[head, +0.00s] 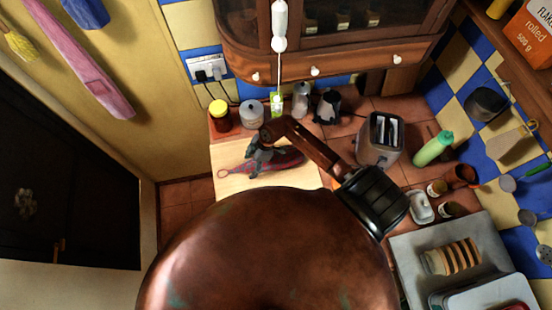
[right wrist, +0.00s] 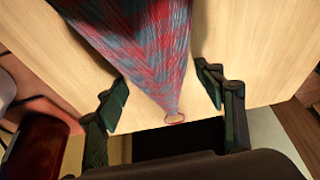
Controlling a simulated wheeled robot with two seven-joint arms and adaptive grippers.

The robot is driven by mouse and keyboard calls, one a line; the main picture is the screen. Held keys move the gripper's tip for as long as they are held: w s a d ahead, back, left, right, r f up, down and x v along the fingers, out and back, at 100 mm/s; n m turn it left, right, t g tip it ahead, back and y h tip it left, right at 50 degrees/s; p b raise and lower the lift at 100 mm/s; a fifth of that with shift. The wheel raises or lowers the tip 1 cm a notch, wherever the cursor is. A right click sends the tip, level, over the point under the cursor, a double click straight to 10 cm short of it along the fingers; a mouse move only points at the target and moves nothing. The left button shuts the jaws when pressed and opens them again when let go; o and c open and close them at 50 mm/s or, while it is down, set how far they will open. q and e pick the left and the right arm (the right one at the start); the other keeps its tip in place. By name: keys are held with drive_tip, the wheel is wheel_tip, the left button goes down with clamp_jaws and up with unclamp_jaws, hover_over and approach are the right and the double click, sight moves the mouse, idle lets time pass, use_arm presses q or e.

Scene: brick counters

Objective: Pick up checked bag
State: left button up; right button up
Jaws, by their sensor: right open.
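The checked bag (head: 288,159) is red and grey-blue and lies on a pale wooden board (head: 231,186) on the counter. In the head view my right gripper (head: 255,158) is over the bag and hides part of it. In the right wrist view the bag (right wrist: 145,45) tapers to a narrow end with a small ring (right wrist: 174,118). My right gripper (right wrist: 165,112) is open, with one finger on each side of this narrow end and visible gaps between. I cannot tell its height above the board. My left gripper is not in view.
Jars, including a yellow-lidded one (head: 219,114), stand behind the board. A toaster (head: 381,138) and a green bottle (head: 433,149) stand to the right. A wooden cabinet (head: 331,52) hangs above. The board's front left part is clear.

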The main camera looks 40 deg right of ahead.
drive_tip(key=shift+c, duration=0.3)
drive_tip(key=c, duration=1.2)
drive_tip(key=shift+o, duration=0.2)
